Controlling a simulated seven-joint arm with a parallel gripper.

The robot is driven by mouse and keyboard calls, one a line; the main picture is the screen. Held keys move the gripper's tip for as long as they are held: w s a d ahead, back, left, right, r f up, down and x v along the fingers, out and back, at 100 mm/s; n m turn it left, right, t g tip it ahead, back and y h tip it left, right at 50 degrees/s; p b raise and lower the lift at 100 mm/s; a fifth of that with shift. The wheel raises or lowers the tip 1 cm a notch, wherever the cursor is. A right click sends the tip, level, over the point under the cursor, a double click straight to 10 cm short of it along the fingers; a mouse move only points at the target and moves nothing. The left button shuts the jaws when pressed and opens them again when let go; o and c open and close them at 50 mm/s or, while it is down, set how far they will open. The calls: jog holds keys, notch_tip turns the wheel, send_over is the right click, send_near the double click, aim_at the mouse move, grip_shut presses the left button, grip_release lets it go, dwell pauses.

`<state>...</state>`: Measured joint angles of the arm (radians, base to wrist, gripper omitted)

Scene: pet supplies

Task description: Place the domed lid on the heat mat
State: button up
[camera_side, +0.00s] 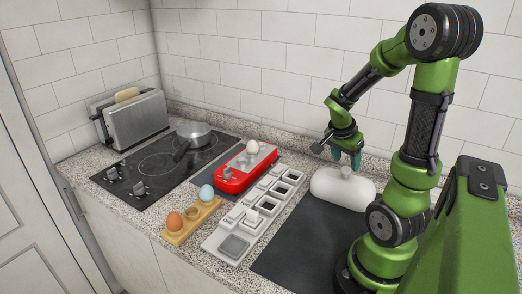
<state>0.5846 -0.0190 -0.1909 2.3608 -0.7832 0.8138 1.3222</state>
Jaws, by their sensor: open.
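The domed lid (328,188) is a long white rounded cover with a small knob on top. It rests at the back end of a large dark flat mat (300,240). My gripper (346,163) is open, with its teal fingers pointing down just above or around the knob. I cannot tell whether the fingers touch the knob. A smaller dark mat lies partly under a red appliance (233,180). Which of the two dark mats is the heat mat is not clear from this view.
A white compartment tray (228,255) lies left of the large mat. A wooden egg holder (178,237) carries a brown egg and a blue egg. A whitish egg sits on the red appliance. A black cooktop (133,194) with a pan and a toaster (135,121) stand farther left.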

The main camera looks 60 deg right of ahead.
jog(key=v, duration=0.9)
jog(key=w+a+r+n+t+y, duration=0.1)
jog(key=w+a+n+t+y, duration=0.1)
jog(key=a+n, duration=0.4)
jog(key=w+a+r+n+t+y, duration=0.2)
jog(key=a+n, duration=0.3)
jog(key=a, duration=0.6)
jog(key=w+a+r+n+t+y, duration=0.1)
jog(key=w+a+n+t+y, duration=0.1)
jog(key=a+n+t, duration=0.2)
jog(key=a+n, duration=0.2)
jog(key=a, duration=0.2)
jog(key=shift+a+r+n+t, duration=0.3)
jog(key=shift+a, duration=0.05)
